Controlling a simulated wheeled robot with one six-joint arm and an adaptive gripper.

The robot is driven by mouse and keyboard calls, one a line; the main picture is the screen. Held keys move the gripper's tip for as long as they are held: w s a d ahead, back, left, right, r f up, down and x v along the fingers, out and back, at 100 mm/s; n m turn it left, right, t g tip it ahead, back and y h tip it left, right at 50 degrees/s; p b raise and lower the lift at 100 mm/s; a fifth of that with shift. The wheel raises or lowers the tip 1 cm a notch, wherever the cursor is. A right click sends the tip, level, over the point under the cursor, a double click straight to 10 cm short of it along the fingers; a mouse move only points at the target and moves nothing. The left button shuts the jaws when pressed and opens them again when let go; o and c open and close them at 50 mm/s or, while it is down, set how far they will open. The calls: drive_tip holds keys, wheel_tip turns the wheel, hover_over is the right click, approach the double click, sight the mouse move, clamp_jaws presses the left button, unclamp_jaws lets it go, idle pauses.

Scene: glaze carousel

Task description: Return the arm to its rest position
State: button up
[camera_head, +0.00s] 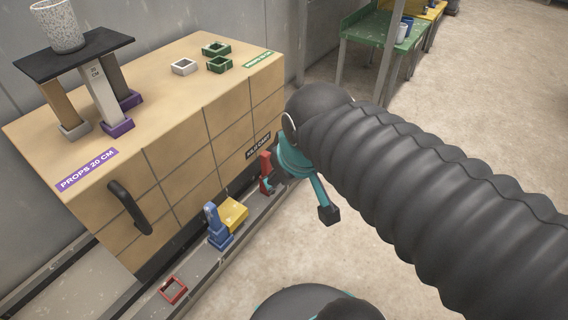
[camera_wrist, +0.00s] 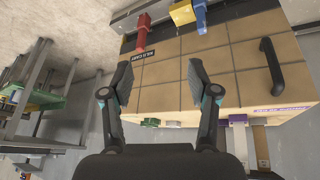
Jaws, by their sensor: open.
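My arm reaches in from the right in the head view, covered by a dark ribbed sleeve. My gripper (camera_head: 300,195) is at its end, in front of the right part of the tan kiln cart (camera_head: 190,160). In the wrist view my gripper (camera_wrist: 160,88) shows both fingers spread wide apart with nothing between them. The tiled side of the cart (camera_wrist: 205,75) lies beyond the fingers. In the head view the sleeve and wrist hide part of the gripper. I cannot tell the exact gap between gripper and cart.
On the cart stand a black shelf (camera_head: 75,54) on posts, a speckled cup (camera_head: 60,27) and green holders (camera_head: 216,48). A ledge below bears a blue post (camera_head: 216,225), a yellow block (camera_head: 234,212) and a red frame (camera_head: 173,290). A green table (camera_head: 372,38) stands behind. Open floor lies right.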

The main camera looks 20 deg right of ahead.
drive_tip(key=shift+s+d+r+m, duration=0.1)
drive_tip(key=shift+s+d+m, duration=0.05)
drive_tip(key=shift+s+m, duration=0.9)
drive_tip(key=shift+s, duration=0.15)
idle(1.7)
